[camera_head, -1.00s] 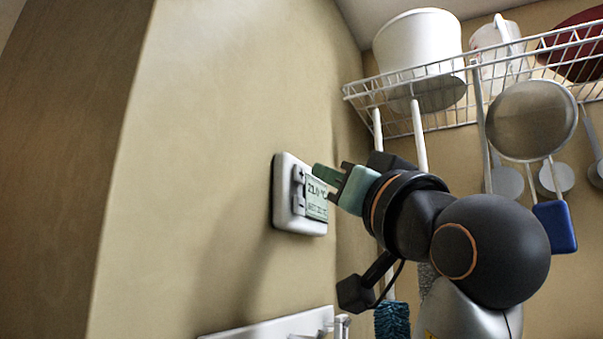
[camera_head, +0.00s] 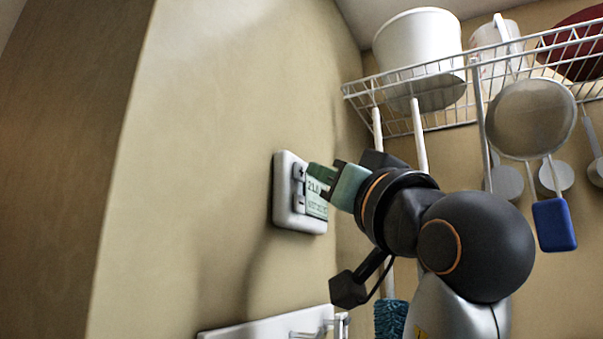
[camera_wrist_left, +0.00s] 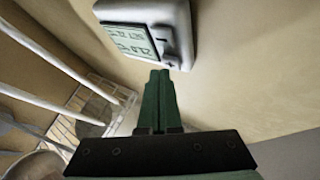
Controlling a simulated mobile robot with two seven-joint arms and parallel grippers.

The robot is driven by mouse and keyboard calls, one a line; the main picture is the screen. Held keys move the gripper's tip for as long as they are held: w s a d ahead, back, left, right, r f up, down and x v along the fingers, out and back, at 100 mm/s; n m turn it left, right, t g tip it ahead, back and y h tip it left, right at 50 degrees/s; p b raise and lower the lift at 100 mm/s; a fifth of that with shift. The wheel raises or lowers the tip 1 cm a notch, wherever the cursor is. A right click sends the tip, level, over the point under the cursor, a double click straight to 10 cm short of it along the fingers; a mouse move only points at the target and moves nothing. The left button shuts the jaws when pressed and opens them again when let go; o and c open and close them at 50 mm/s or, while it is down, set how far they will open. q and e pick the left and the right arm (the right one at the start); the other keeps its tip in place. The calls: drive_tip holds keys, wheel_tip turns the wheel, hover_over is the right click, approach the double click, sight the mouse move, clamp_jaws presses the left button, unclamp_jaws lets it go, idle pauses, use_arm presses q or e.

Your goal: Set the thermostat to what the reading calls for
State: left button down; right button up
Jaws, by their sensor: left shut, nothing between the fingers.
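The thermostat (camera_head: 286,212) is a white rounded box on the beige wall, with a pale green display (camera_head: 316,206) and a plus button (camera_head: 299,172) above a minus button (camera_head: 300,201). The display's large line looks like 21.0; the small line starts with SET, but its digits are too blurred to read. It also shows upside down in the left wrist view (camera_wrist_left: 184,22). My left gripper (camera_head: 311,169) is shut and empty, its green fingertips (camera_wrist_left: 160,74) close by the plus button. I cannot tell whether they touch it. My right gripper is not in view.
A white wire shelf (camera_head: 440,112) at the upper right holds a white bucket (camera_head: 418,45) and a jug. A strainer (camera_head: 531,118), a blue-ended tool (camera_head: 554,225) and other utensils hang below. A white rail (camera_head: 270,330) is low on the wall. The wall left of the thermostat is bare.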

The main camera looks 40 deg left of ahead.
use_arm(q)
drive_tip(key=shift+s+a, duration=0.15)
drive_tip(key=shift+a, duration=0.35)
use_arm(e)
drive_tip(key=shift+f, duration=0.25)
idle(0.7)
use_arm(q)
drive_tip(key=shift+w+d, duration=0.2)
drive_tip(key=shift+d, duration=0.6)
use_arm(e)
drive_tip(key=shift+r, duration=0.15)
use_arm(q)
drive_tip(key=d, duration=0.2)
drive_tip(key=w+d+p, duration=0.1)
drive_tip(key=d, duration=0.2)
drive_tip(key=shift+w, duration=0.1)
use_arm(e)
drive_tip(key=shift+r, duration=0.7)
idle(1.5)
